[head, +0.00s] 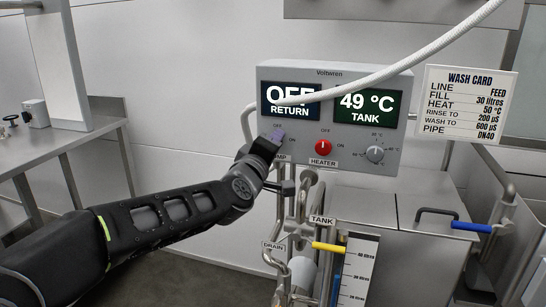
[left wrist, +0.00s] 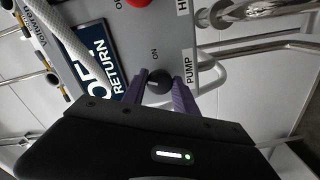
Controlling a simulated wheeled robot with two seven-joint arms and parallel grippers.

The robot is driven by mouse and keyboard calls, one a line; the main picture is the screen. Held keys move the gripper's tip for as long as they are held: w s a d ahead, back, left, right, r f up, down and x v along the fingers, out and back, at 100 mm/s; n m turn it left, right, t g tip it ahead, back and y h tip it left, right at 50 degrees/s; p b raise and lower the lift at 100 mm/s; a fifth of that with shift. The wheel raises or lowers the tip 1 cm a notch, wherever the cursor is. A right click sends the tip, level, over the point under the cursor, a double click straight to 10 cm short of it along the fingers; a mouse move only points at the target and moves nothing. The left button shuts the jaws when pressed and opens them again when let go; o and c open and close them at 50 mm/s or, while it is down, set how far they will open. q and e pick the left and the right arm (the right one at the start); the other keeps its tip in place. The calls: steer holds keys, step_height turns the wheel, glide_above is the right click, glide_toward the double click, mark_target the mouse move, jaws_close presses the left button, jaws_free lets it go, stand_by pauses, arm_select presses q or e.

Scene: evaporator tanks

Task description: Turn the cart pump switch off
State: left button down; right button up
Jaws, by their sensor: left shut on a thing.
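The grey control box (head: 430,160) hangs on the wall above the cart. My left gripper (head: 274,138) reaches its left dial, and the gripper hides that dial in the head view. In the left wrist view the pump switch (left wrist: 159,82) is a dark round knob between the PUMP label (left wrist: 190,66) and the RETURN display (left wrist: 104,48). My left gripper (left wrist: 160,90) has its purple fingers on both sides of the knob, shut on it. The knob's pointer direction cannot be made out. The RETURN display (head: 290,100) reads OFF. My right gripper is not in view.
The red heater switch (head: 323,147) and a grey temperature dial (head: 375,154) sit right of the pump switch. A white hose (head: 420,55) crosses before the box. Pipes with a yellow-handled valve (head: 328,247) stand below. A steel table (head: 60,147) is at left.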

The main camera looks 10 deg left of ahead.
arm_select(q)
steer(key=shift+n+b, duration=1.35)
steer(key=shift+n, duration=1.05)
steer(key=c, duration=1)
jaws_free()
steer(key=s, duration=0.7)
steer(key=shift+s+a, duration=0.25)
steer(key=shift+s, duration=0.15)
